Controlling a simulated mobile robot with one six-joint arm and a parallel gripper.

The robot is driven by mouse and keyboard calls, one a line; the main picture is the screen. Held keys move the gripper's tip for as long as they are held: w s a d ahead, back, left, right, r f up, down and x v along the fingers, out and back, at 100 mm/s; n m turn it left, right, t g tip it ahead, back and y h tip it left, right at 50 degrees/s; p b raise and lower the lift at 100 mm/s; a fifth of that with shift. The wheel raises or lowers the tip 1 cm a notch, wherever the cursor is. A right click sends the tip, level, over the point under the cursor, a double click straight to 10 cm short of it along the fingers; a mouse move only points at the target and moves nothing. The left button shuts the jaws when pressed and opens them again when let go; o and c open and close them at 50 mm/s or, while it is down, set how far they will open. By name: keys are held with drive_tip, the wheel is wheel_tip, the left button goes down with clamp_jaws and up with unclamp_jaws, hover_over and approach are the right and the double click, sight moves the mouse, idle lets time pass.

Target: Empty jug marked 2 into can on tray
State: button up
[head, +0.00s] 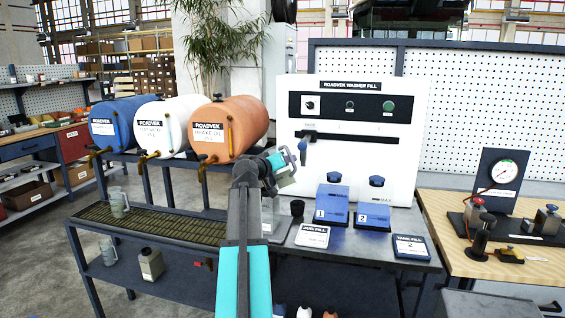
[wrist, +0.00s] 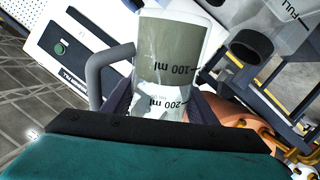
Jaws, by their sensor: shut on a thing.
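My gripper (head: 276,163) is shut on a clear measuring jug (wrist: 166,60), raised above the bench in the middle of the head view. The jug has a grey handle (wrist: 107,68) and marks for 100 ml and 200 ml. It looks tilted in the head view. Its number does not show. Its upper part looks olive-grey; I cannot tell whether that is liquid. A pale translucent can (wrist: 292,22) with the word FULL and a dark round mouth (wrist: 254,44) shows at the upper right of the wrist view, apart from the jug. My arm partly hides the bench below.
Blue (head: 120,122), white (head: 170,125) and orange (head: 228,125) drums stand at the left behind a slatted grate (head: 155,223). Blue boxes marked 1 (head: 331,205) and 2 (head: 374,212) stand right of my arm, before the white washer-fill panel (head: 350,155). Other jugs (head: 118,203) stand at left.

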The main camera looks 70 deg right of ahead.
drive_tip(key=shift+s+a+f+n+g+y+p, duration=0.15)
drive_tip(key=shift+s+f+n+g+y+p, duration=0.4)
drive_tip(key=shift+p, duration=1.55)
drive_tip(key=shift+w+a+f+n+t+y+p, duration=0.15)
drive_tip(key=shift+n+p, duration=0.8)
drive_tip(key=shift+p, duration=1.15)
drive_tip(key=shift+f+n+g+y+p, duration=0.75)
drive_tip(key=shift+n+p, duration=0.65)
drive_tip(key=shift+p, duration=1.7)
drive_tip(key=shift+w+d+f+n+g+y+p, duration=0.1)
drive_tip(key=shift+w+f+n+g+y+p, duration=0.05)
drive_tip(key=shift+n+g+p, duration=0.55)
drive_tip(key=shift+w+d+f+n+g+y+p, duration=0.2)
drive_tip(key=shift+n+p, duration=0.3)
drive_tip(key=shift+p, duration=0.35)
drive_tip(key=shift+r, duration=0.15)
